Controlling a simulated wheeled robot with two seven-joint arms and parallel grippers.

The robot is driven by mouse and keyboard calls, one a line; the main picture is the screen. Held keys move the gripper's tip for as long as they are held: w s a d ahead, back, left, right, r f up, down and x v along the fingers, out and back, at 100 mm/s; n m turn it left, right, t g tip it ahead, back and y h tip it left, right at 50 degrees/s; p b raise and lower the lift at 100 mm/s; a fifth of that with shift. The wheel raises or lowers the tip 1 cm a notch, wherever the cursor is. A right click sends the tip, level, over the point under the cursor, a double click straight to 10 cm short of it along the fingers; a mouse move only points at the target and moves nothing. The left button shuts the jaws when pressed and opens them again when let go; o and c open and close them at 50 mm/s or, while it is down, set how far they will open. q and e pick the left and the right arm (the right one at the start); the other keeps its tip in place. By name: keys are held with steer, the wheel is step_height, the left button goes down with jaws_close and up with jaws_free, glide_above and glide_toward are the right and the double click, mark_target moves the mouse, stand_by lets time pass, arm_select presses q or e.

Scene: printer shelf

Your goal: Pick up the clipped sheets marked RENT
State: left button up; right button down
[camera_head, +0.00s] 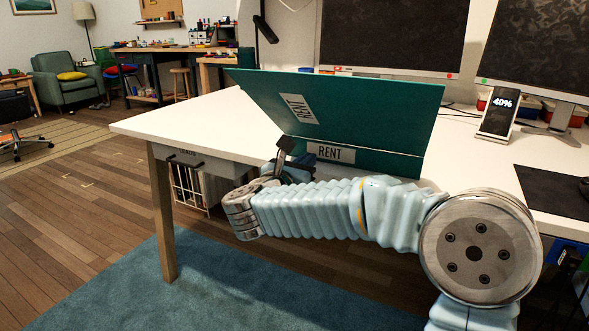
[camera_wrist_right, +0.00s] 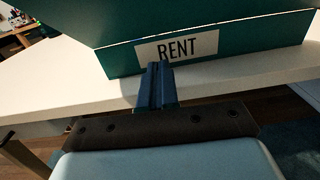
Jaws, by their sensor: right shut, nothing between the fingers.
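A teal folder-like holder (camera_head: 375,110) stands at the front of the white desk, with a large panel leaning up and back. One white RENT label (camera_head: 294,108) is tilted on that panel, and another (camera_head: 330,153) is on the low front face. In the right wrist view the front face (camera_wrist_right: 122,62) and its RENT label (camera_wrist_right: 185,48) are close ahead. My right gripper (camera_head: 303,157) is at the desk's front edge by the lower label. Its fingers (camera_wrist_right: 157,68) are shut and empty, covering the label's lower edge; I cannot tell whether they touch. No clipped sheets show. My left gripper is out of view.
The white desk top (camera_head: 190,117) is clear to the left. Monitors (camera_head: 395,38) stand behind, with a phone on a stand (camera_head: 497,116) and a dark mat (camera_head: 555,188) at right. A wire basket (camera_head: 190,187) hangs under the desk.

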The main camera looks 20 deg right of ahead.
mark_target(320, 151)
steer(key=x, duration=0.4)
steer(key=shift+w+d+f, duration=0.1)
steer(key=shift+d, duration=0.1)
steer(key=b+x, duration=0.1)
steer(key=x, duration=0.2)
steer(key=shift+w+d+b, duration=0.1)
steer(key=shift+d+b, duration=0.05)
steer(key=shift+b, duration=0.15)
